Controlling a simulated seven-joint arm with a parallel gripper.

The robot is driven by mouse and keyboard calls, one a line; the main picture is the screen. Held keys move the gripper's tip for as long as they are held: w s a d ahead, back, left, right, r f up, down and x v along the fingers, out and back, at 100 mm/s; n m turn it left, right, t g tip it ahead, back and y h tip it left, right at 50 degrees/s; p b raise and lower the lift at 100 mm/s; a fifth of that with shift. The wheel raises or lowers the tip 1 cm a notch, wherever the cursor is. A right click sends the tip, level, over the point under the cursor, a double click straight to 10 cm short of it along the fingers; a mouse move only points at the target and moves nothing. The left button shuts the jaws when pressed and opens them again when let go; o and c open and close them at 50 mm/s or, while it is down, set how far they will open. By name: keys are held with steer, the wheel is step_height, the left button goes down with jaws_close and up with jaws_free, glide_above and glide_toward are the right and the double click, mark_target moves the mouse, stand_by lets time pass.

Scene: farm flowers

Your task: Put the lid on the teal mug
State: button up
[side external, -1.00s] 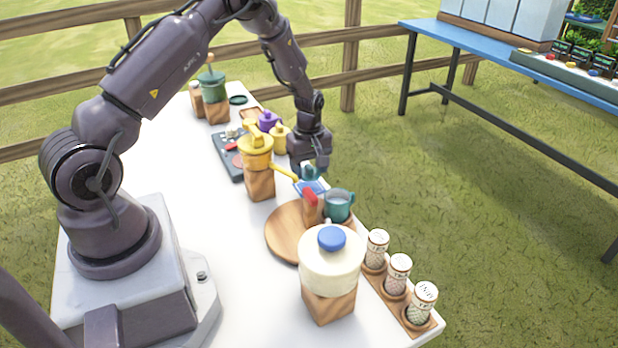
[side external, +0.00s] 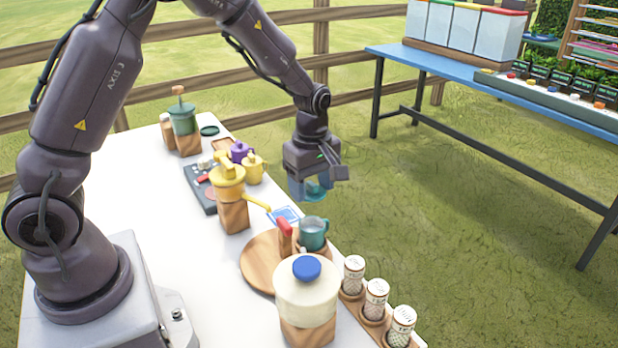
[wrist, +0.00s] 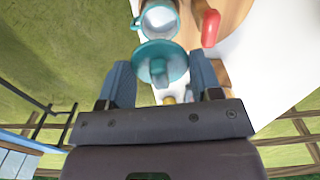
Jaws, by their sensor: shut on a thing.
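The teal mug (side external: 313,235) stands upright and uncovered near the table's right edge, beside the round wooden board. In the wrist view the mug (wrist: 159,20) is at the top, with pale contents and its handle at left. My gripper (side external: 312,190) is shut on the teal lid (side external: 317,188) and holds it above and behind the mug, apart from it. In the wrist view the lid (wrist: 160,58) sits between the finger tips, with its knob towards the camera, and its edge slightly overlaps the mug in the picture.
A red-topped item (side external: 285,229) stands just left of the mug. A cream pot with a blue knob (side external: 305,290) and several shakers (side external: 376,297) are in front. A yellow pot (side external: 228,182) is at left. Open grass lies right of the table.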

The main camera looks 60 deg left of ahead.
steer(key=shift+f, duration=3.2)
steer(key=shift+f, duration=0.2)
steer(key=o, duration=1.2)
steer(key=shift+s, duration=0.1)
steer(key=shift+c, duration=0.3)
